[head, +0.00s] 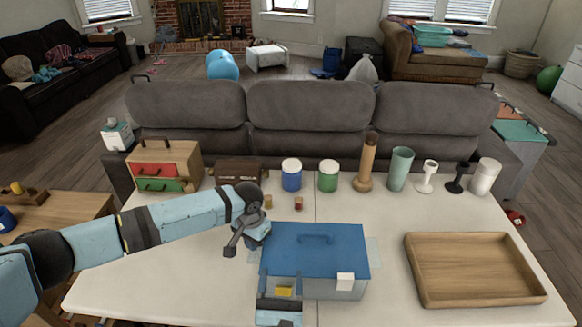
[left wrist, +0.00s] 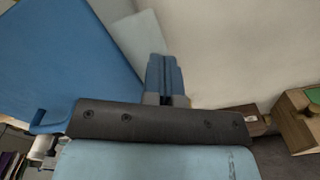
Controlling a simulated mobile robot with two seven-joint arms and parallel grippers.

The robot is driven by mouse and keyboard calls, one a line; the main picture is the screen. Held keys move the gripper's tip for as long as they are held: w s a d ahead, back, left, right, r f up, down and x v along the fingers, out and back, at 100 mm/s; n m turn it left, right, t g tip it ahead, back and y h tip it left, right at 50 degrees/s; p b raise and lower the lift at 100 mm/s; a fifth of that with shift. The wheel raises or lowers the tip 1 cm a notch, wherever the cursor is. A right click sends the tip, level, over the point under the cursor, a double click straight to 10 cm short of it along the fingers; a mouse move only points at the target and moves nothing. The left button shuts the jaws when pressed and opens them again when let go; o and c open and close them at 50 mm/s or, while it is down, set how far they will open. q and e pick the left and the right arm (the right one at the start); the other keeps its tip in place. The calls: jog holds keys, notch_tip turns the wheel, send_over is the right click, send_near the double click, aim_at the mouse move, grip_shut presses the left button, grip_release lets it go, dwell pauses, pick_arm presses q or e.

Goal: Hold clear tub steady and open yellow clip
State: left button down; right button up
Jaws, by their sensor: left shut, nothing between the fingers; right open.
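The clear tub (head: 343,289) stands on the white table under a blue lid (head: 325,245) with a blue handle. The lid also fills the left of the left wrist view (left wrist: 70,60). The yellow clip (head: 284,292) is on the tub's front, left of a white clip (head: 345,281). My left gripper (head: 263,238) is shut and empty at the tub's back left corner; its closed fingers (left wrist: 161,75) show beside the lid in the wrist view. I cannot tell whether they touch the tub. My right gripper (head: 284,286) is open at the tub's front, its fingers on either side of the yellow clip.
A wooden tray (head: 478,295) lies on the right. Blue (head: 291,178) and green (head: 328,178) canisters, a wooden vase (head: 366,165) and several other vessels line the back. Two small blocks (head: 298,204) lie behind the tub. The table between tub and tray is clear.

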pick_arm(q)
jog(key=shift+r+p, duration=3)
jog(key=shift+p, duration=0.5)
jog(key=shift+f, duration=0.1)
